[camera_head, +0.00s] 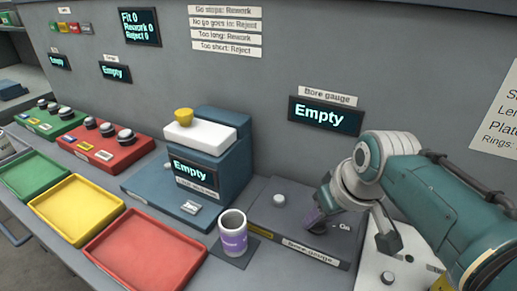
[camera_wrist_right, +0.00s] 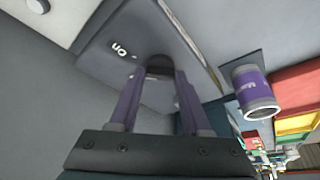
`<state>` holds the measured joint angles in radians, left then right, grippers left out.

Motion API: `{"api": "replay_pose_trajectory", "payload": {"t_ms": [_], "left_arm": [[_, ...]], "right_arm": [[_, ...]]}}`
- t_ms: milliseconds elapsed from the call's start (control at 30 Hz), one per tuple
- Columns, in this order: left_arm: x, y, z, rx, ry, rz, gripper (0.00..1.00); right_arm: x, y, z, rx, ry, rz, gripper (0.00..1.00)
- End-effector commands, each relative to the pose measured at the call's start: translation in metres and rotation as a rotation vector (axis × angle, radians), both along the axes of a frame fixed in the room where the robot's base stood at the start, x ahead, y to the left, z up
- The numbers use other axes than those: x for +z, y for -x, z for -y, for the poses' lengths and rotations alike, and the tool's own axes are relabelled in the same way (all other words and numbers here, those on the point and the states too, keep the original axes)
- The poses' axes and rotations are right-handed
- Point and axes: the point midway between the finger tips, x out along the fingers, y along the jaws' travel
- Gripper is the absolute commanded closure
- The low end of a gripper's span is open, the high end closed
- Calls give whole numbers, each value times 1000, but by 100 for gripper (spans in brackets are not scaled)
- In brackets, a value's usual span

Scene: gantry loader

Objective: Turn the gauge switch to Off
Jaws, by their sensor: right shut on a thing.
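The bore gauge (camera_head: 268,214) is a low grey box on the bench, with a front label reading "bore gauge" and a pale round post on top. Its dark switch knob (camera_head: 317,228) sits at the right of its top, beside the word "On". My right gripper (camera_head: 313,219) reaches down onto the knob. In the right wrist view, the purple fingers of this gripper (camera_wrist_right: 158,73) stand either side of the dark knob (camera_wrist_right: 159,62) and are shut on it. The knob's pointing direction is hidden, and I see no "Off" marking. My left gripper is not in view.
A purple-and-white cup (camera_head: 233,236) stands just left of the gauge. A bore gauge screen (camera_head: 325,116) on the wall reads "Empty". A blue machine with a white top (camera_head: 200,134) stands further left. Red (camera_head: 147,251), yellow and green trays line the front.

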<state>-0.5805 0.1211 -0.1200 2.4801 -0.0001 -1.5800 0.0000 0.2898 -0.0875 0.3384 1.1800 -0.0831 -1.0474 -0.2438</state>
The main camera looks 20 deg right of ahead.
Motion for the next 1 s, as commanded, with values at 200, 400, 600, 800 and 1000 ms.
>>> {"api": "replay_pose_trajectory", "payload": {"t_ms": [200,400,600,800,1000], "left_arm": [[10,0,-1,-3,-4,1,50],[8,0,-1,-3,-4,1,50],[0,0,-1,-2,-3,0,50],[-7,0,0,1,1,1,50],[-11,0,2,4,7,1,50]], "right_arm": [[0,1,5,203,5,-4,100],[-2,0,6,390,3,-3,100],[-3,-1,8,554,4,-3,100],[-3,-2,8,677,3,-2,100],[-2,-2,8,752,2,-2,100]]}}
